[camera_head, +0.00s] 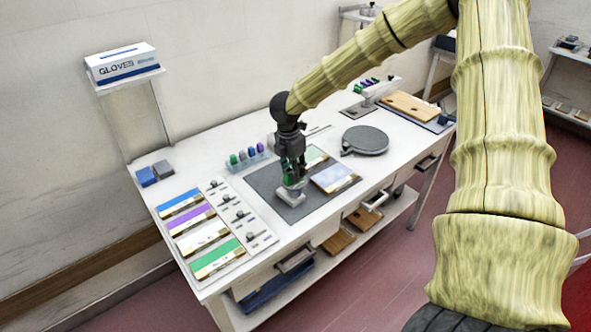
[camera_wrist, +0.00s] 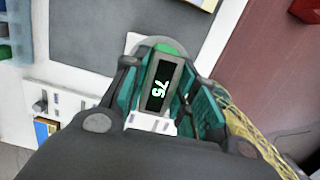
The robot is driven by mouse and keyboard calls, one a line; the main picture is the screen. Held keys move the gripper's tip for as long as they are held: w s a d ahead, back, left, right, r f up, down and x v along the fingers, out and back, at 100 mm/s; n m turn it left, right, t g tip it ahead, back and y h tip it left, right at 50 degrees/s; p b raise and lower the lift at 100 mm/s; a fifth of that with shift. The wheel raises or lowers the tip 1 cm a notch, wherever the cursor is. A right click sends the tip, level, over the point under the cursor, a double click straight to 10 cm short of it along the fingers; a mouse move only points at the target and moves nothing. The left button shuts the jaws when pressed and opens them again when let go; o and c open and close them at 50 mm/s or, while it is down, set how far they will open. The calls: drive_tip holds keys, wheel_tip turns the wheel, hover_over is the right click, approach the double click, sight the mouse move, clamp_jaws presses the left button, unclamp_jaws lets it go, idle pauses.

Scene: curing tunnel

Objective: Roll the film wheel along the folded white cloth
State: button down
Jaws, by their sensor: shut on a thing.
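My gripper (camera_head: 292,172) points down over the dark grey mat on the bench. In the wrist view its green-padded fingers are shut on a small device with a dark display reading 75 (camera_wrist: 159,85). A grey rounded edge (camera_wrist: 174,47) shows beyond the device; I take this held piece to be the film wheel. In the head view it is mostly hidden by my fingers. The folded white cloth (camera_head: 291,198) lies on the mat directly beneath my gripper. White parts of it show around the held piece in the wrist view (camera_wrist: 132,40). I cannot tell whether wheel and cloth touch.
The grey mat (camera_head: 263,182) also bears a pale blue panel (camera_head: 334,177) close on the right and a green panel behind. A rack of coloured bottles (camera_head: 246,158) stands behind left. Coloured cards (camera_head: 200,232) lie at left. A round grey plate (camera_head: 366,140) stands at right.

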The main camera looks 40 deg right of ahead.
drive_tip(key=shift+w, duration=0.5)
